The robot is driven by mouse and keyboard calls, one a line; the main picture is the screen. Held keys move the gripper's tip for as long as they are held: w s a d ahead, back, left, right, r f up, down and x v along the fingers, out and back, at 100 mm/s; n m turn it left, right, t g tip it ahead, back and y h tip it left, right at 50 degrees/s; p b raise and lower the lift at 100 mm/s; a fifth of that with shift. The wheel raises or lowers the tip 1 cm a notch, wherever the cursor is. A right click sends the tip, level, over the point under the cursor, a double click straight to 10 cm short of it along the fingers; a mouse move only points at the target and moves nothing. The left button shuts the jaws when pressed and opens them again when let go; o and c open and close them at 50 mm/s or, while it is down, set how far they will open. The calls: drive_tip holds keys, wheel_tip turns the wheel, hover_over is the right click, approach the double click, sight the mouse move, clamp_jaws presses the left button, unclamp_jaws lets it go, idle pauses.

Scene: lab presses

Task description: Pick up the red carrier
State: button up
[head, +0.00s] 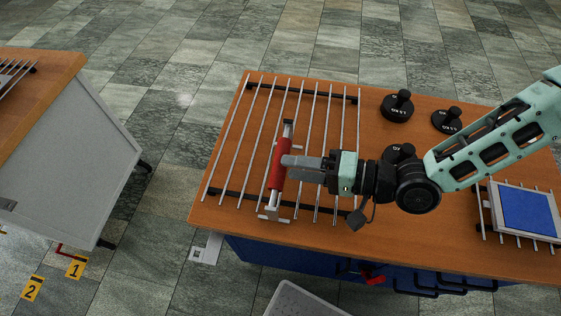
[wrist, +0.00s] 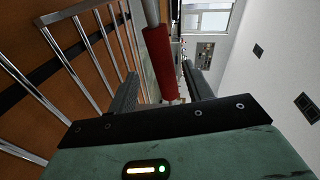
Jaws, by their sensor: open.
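The red carrier (head: 277,170) is a red cylinder with pale grey end pieces. It lies lengthwise over the metal bars of a rack on the wooden bench top. My gripper (head: 287,161) reaches in from the right, with its grey fingertips at the upper middle of the red cylinder. In the wrist view, the red carrier (wrist: 160,60) shows in the gap between the two open fingers of my gripper (wrist: 159,72). The jaws are apart, and I cannot tell whether either finger touches the cylinder. The fingers hide a small part of it in the head view.
The bar rack (head: 240,139) covers the bench's left part. Several black knobbed weights (head: 397,106) stand behind and beside my arm. A blue panel (head: 528,211) lies at the right. A separate grey cabinet (head: 75,160) stands left, across open floor.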

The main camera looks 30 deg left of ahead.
drive_tip(key=x, duration=0.2)
drive_tip(key=p+x, duration=0.2)
drive_tip(key=x, duration=0.1)
drive_tip(key=shift+a+r, duration=0.25)
drive_tip(key=shift+a, duration=0.1)
drive_tip(key=shift+a+f, duration=0.1)
drive_tip(key=shift+a, duration=0.15)
clamp_jaws()
